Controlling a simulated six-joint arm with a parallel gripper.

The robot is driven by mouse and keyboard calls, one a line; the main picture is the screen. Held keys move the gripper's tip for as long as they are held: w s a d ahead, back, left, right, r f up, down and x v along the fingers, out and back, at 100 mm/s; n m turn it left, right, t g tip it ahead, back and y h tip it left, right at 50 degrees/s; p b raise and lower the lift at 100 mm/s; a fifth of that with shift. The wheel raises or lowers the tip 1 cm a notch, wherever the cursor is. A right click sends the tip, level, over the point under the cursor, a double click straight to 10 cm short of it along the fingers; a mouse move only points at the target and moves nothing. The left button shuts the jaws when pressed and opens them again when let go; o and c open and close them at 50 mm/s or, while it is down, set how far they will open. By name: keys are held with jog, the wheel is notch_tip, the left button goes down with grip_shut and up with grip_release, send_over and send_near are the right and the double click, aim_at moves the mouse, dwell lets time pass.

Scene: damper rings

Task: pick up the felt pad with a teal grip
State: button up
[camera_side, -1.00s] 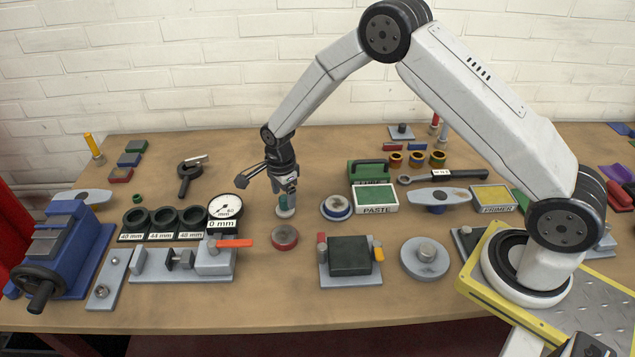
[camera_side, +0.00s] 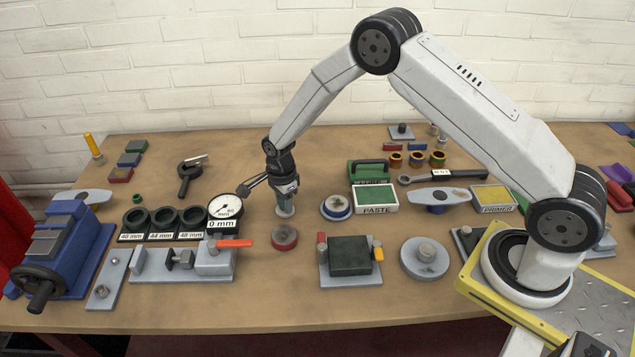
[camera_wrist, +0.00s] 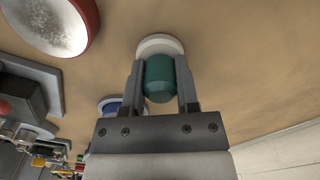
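The felt pad (camera_side: 285,212) stands upright on the bench, with a pale round base and a teal grip on top. In the wrist view, its teal grip (camera_wrist: 159,78) sits between the two fingers of my gripper (camera_wrist: 160,82), and the pale base (camera_wrist: 160,44) shows beyond the fingertips. In the side view, my gripper (camera_side: 284,197) is down over the pad and hides most of the grip. The fingers look open around the grip, one on each side, with little clearance. Any contact is hard to make out.
A red-rimmed round tin (camera_side: 284,238) stands in front of the pad. A dial gauge (camera_side: 225,208) is close on the left, near my gripper's side bracket. The bench behind is fairly clear.

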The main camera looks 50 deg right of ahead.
grip_shut()
jog(key=shift+r, duration=0.1)
jog(key=shift+r, duration=0.75)
jog(key=s+r, duration=1.1)
jog(key=s, duration=0.3)
jog(key=shift+d+r, duration=0.15)
jog(key=shift+d, duration=0.3)
